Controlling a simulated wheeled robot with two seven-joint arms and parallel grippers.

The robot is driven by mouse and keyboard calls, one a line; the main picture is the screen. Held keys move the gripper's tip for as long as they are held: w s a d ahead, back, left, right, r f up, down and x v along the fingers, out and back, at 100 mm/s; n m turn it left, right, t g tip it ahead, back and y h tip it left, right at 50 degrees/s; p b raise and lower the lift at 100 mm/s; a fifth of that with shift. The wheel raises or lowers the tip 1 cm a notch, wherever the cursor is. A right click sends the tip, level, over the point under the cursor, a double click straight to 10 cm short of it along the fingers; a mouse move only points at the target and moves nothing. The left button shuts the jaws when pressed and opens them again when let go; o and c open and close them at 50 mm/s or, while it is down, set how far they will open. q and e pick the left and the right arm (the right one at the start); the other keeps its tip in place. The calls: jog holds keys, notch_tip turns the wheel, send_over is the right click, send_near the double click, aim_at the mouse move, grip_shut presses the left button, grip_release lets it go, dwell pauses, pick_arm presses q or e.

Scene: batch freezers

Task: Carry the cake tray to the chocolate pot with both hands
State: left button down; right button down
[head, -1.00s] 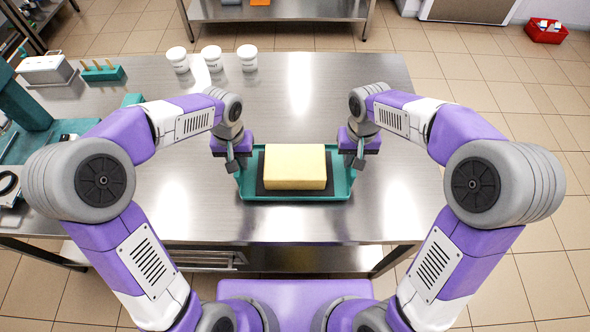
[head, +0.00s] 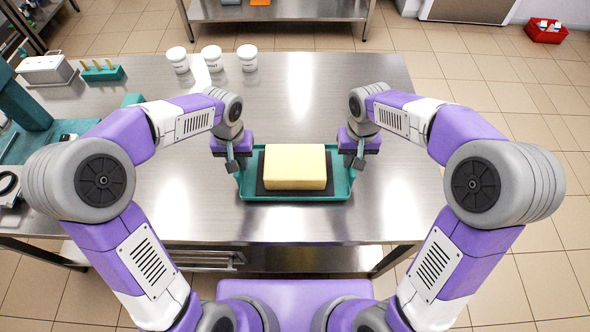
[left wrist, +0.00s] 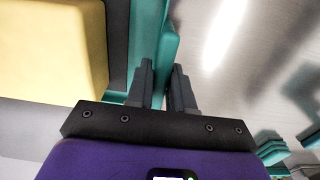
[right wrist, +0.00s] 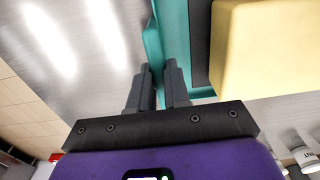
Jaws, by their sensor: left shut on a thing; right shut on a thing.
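The teal cake tray (head: 290,196) is at the front middle of the steel table. A pale yellow block cake (head: 295,166) sits on a dark board in it. My left gripper (head: 234,166) is shut on the tray's left rim, and my right gripper (head: 357,163) is shut on its right rim. In the left wrist view the fingers (left wrist: 160,85) straddle the teal tray wall (left wrist: 163,45). In the right wrist view the fingers (right wrist: 160,85) do the same on the other wall (right wrist: 174,35). I cannot make out a chocolate pot in these views.
Three white lidded tubs (head: 212,58) stand at the table's back edge. A teal machine (head: 30,120), a teal holder (head: 102,72) and a white box (head: 46,70) occupy the left side. The steel table (head: 310,90) is bare behind and right of the tray.

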pick_arm(q)
jog(key=shift+w+r, duration=0.1)
jog(key=shift+r, duration=0.05)
pick_arm(e)
jog(key=shift+w+r, duration=0.1)
jog(key=shift+r, duration=0.05)
